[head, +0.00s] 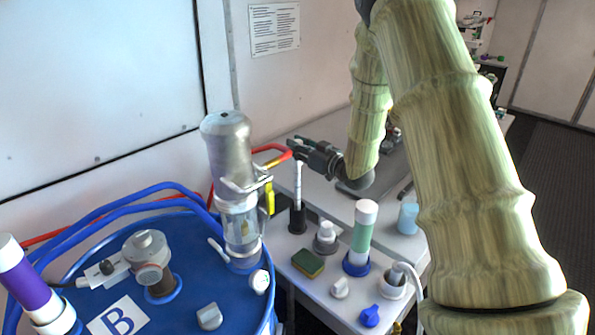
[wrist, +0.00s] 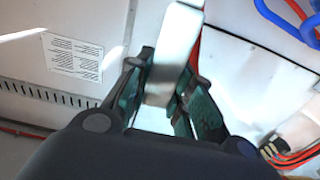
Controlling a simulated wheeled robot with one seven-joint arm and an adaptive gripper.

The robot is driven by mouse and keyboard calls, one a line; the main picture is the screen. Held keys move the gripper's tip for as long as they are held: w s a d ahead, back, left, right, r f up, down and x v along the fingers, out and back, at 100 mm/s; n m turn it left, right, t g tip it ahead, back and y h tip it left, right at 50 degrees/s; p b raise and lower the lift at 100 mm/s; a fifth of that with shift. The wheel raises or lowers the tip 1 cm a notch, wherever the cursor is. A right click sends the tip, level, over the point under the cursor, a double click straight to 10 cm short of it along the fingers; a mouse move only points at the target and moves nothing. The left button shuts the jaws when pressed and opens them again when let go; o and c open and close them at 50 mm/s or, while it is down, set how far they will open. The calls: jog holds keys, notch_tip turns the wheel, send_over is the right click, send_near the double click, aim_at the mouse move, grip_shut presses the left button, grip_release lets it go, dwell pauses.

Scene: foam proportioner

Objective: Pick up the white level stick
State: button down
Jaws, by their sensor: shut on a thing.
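The white level stick (head: 298,182) stands upright on the table, its lower end at a black holder (head: 297,221); I cannot tell whether it is still seated inside. My gripper (head: 297,149) reaches in from the right, level, and is shut on the stick near its top. In the wrist view, the stick (wrist: 173,50) shows as a pale bar between the two fingers of my gripper (wrist: 165,85).
A blue drum (head: 100,255) with a metal and clear cylinder (head: 228,150) stands close left of the stick. A green-and-white bottle (head: 361,238), a sponge (head: 308,263) and a grey-white knobbed piece (head: 325,238) stand to the right and front. Red and blue hoses run behind.

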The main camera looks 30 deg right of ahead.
notch_tip(320, 180, up, 18)
jog(key=b, duration=0.4)
dwell(0.3)
jog(key=shift+r, duration=0.15)
notch_tip(320, 180, up, 12)
jog(key=p, duration=0.8)
dwell(0.6)
jog(key=shift+f, duration=0.2)
